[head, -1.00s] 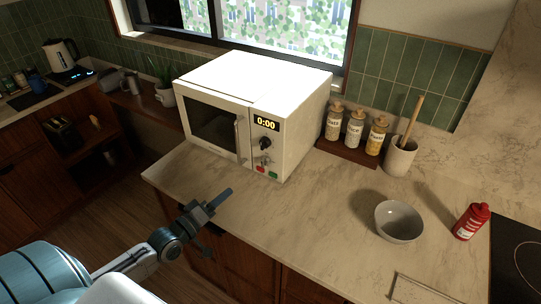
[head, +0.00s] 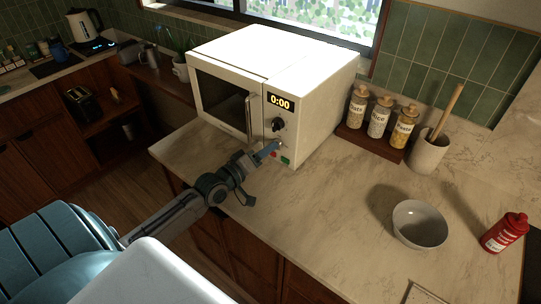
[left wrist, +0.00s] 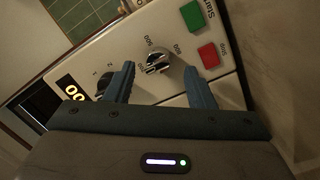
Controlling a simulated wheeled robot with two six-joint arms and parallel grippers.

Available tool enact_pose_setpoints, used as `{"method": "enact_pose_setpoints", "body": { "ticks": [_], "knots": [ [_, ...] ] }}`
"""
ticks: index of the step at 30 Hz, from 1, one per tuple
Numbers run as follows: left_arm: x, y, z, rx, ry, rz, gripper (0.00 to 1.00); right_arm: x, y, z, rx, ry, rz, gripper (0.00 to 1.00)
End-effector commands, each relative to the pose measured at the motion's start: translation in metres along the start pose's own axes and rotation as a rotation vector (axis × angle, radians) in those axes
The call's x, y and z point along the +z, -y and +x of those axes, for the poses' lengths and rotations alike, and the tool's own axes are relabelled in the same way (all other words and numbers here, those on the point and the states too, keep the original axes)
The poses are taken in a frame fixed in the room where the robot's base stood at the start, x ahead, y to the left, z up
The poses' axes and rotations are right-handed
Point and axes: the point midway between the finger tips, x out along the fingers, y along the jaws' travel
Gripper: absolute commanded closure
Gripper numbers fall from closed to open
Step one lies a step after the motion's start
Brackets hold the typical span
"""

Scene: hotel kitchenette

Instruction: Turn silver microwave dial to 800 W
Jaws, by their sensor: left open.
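The white microwave (head: 270,75) stands on the counter, its display reading 0:00. The silver dial (left wrist: 157,60) sits low on its control panel, with small power numbers printed around it; I cannot tell which one it points to. A black dial (head: 278,124) is above it and also shows in the left wrist view (left wrist: 102,88), partly behind a finger. My left gripper (head: 266,152) is close in front of the lower panel. In the left wrist view, its open fingers (left wrist: 160,70) stand on either side of the silver dial, with gaps. My right gripper is not in view.
A green button (left wrist: 192,15) and a red button (left wrist: 208,55) sit near the silver dial. The door handle (head: 249,118) is left of the panel. Jars (head: 379,117), a utensil pot (head: 428,152), a bowl (head: 420,224) and a red bottle (head: 505,232) stand to the right. The counter front is clear.

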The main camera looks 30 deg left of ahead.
Motion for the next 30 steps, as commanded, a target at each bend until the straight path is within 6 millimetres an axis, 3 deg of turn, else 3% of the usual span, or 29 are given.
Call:
{"method": "enact_pose_setpoints", "body": {
  "ticks": [5, 17, 24, 30],
  "knots": [
    [0.0, 0.001, 0.017, 0.0, -0.002, -0.001, 0.51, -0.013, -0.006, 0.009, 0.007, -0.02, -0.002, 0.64],
    [0.0, 0.0, 0.022, -0.001, 0.001, 0.0, 0.51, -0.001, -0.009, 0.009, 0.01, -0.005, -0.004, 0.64],
    [0.0, 0.0, 0.021, -0.001, 0.001, 0.0, 0.94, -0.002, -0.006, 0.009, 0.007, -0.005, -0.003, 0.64],
    [0.0, 0.0, 0.021, -0.003, 0.002, 0.01, 0.94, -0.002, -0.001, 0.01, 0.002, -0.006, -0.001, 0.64]
  ]
}}
